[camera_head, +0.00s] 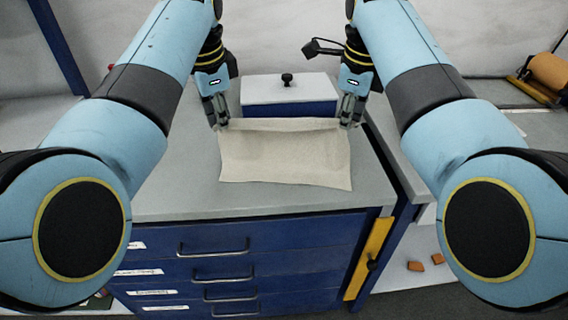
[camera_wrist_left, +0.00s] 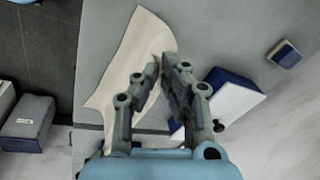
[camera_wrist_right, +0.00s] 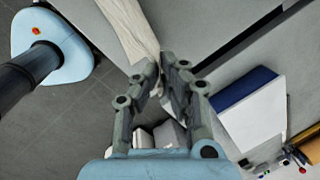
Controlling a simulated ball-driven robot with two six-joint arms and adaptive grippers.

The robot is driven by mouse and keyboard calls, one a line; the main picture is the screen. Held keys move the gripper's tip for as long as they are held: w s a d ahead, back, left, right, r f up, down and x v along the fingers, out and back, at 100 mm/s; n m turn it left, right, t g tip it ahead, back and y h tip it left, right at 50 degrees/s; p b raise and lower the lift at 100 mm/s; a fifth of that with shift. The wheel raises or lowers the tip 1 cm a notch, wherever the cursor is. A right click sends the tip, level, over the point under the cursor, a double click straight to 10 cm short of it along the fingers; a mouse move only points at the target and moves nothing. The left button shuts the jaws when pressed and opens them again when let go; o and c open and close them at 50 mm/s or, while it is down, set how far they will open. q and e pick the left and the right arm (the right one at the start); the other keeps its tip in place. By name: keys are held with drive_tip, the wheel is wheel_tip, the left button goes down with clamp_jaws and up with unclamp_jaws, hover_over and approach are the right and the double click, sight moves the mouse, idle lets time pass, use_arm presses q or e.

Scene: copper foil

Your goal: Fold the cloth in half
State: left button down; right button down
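The cloth (camera_head: 285,155) is a beige rectangle over the grey top of the drawer cabinet. Its far edge sags slightly between my two grippers and looks a little raised; its near part lies on the top. My left gripper (camera_head: 218,122) is shut on the far left corner, and the cloth (camera_wrist_left: 130,60) runs away from its fingertips in the left wrist view. My right gripper (camera_head: 349,118) is shut on the far right corner; the cloth (camera_wrist_right: 130,28) shows as a narrow, creased strip in the right wrist view. The fingertips partly hide both corners.
A blue box with a white lid and black knob (camera_head: 287,88) stands just behind the cloth, between my grippers. The grey cabinet top (camera_head: 180,190) is clear to the left and in front. Orange blocks (camera_head: 416,266) lie low on the right.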

drive_tip(key=shift+w+d, duration=0.1)
drive_tip(key=shift+d, duration=0.15)
